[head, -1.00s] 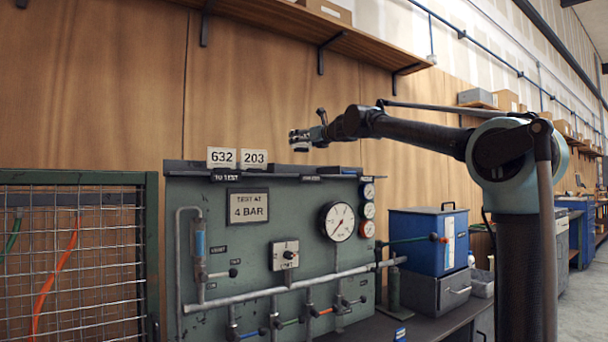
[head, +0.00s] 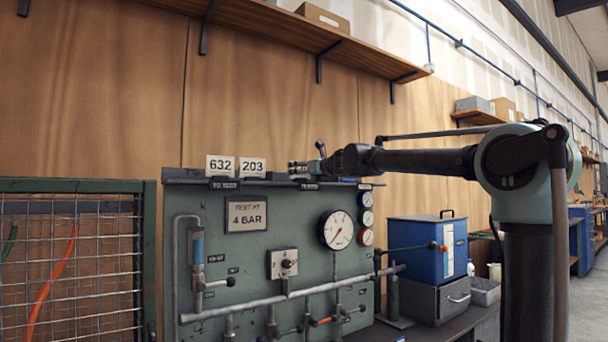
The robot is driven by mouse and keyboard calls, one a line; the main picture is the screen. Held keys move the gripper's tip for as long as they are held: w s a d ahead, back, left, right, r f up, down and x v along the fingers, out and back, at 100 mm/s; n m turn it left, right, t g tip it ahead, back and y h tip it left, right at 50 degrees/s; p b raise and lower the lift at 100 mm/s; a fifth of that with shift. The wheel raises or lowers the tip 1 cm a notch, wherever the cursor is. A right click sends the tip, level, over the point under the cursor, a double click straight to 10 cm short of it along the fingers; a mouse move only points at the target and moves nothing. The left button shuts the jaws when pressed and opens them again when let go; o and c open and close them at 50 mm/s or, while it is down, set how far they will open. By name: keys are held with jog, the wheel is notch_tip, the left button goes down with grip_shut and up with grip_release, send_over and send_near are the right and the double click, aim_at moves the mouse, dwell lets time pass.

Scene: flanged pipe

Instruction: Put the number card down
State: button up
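Two white number cards stand side by side on the panel's top ledge at the left: one reads 632 (head: 220,166) and one reads 203 (head: 252,167). Below them is a dark label that seems to read "TO TEST" (head: 224,184). My gripper (head: 294,169) is just right of the 203 card, low at the ledge, above a second dark label (head: 309,186) that is too small to read. The gripper is small and seen side-on. I cannot make out its fingers or any card in it.
The green test panel (head: 300,217) carries a "TEST AT 4 BAR" sign (head: 246,214), a large gauge (head: 336,230), small gauges and pipes. A wire mesh cage (head: 75,260) stands at the left. A blue box (head: 418,248) stands at the right. A wooden shelf (head: 300,42) runs above.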

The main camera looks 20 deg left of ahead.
jog(key=o, duration=1)
jog(key=shift+v, duration=6)
jog(key=shift+d, duration=0.1)
